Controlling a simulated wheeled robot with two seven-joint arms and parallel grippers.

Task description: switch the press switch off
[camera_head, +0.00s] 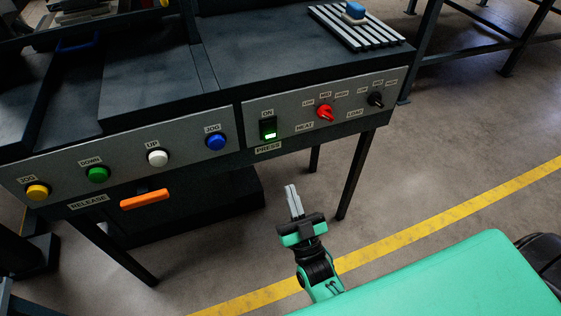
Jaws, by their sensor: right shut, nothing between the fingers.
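The press switch (268,128) is a black rocker with a lit green lower part. It sits on the grey front panel, between an "ON" label above and a "PRESS" label below. My right gripper (291,188) is shut and empty, below and slightly right of the switch in the picture. It is apart from the panel, with its fingers pointing up towards it. Nothing covers the switch. My left gripper is not in view.
Blue (215,142), white (157,158), green (97,174) and yellow (37,192) buttons are to the left. An orange release handle (145,199) sticks out below the panel.

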